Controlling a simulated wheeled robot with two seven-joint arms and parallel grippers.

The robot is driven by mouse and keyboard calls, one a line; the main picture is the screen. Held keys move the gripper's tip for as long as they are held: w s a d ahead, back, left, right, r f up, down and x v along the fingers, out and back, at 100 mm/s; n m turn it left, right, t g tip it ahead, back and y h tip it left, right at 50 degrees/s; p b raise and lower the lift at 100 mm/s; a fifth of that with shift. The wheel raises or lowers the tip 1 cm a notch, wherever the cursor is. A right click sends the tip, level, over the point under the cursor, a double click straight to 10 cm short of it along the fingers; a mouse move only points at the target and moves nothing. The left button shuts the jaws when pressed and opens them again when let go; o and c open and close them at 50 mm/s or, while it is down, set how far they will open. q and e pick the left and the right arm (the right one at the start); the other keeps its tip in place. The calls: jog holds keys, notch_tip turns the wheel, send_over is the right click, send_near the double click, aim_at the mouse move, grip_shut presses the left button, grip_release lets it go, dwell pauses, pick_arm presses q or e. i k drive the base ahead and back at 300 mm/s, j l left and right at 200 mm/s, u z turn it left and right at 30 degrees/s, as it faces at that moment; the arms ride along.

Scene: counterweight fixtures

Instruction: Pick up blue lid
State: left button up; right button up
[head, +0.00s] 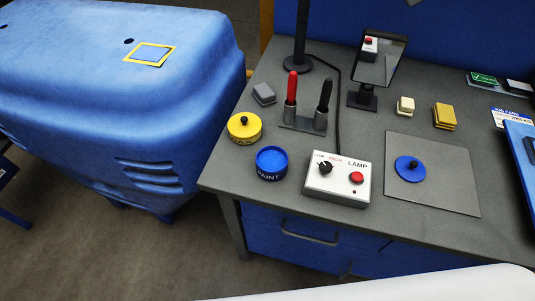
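A blue open tin marked PAINT (271,162) stands near the table's front left edge. Neither of my grippers shows in the head view.
A lamp control box (337,184) with a dial and red button stands between tin and mat. A yellow lidded tin (244,128), a holder with red and black handles (303,123), a tilted mirror (379,62), and small blocks (444,116) stand behind. A large blue casing (110,90) is left.

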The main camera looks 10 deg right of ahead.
aim_at(409, 168)
jog(key=z, duration=1.5)
jog(key=j+u, duration=0.1)
jog(key=u, duration=1.15)
jog(key=k+l+u, duration=0.25)
jog(key=k+l, duration=0.15)
jog(key=k+l+u, duration=0.3)
jog(key=k, duration=0.25)
